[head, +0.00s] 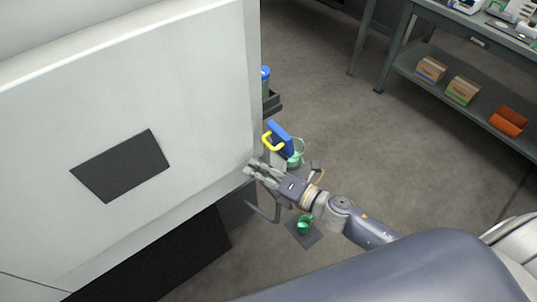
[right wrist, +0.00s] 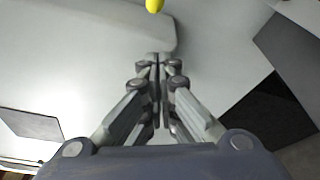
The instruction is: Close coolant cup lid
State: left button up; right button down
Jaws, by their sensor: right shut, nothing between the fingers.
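A blue lid (head: 280,138) with a yellow handle (head: 271,140) stands tilted up beside the large light machine. A pale green cup-like part (head: 296,158) shows just below and right of the lid, partly hidden. My right gripper (head: 250,168) is shut and empty, close to the machine's side and a little below and left of the yellow handle. In the right wrist view my shut fingers (right wrist: 156,62) point at a pale surface, and a yellow tip (right wrist: 155,5), likely the handle, shows at the top edge. My left gripper is out of view.
The light machine body (head: 190,75) with a dark panel (head: 120,165) fills the left. A green cup (head: 305,225) sits low on a dark plate (head: 304,236). A blue-topped green container (head: 265,80) stands behind. A shelf table (head: 480,85) with boxes is far right; open floor lies between.

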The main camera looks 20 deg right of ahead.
jog(key=d, duration=0.1)
jog(key=d+r, duration=0.1)
jog(key=shift+w+d+r+p, duration=0.1)
jog(key=shift+w+d+p, duration=0.2)
jog(key=shift+w+p, duration=0.1)
jog(key=shift+d+r, duration=0.15)
jog(key=shift+d, duration=0.4)
jog(key=shift+w+d+r, duration=0.1)
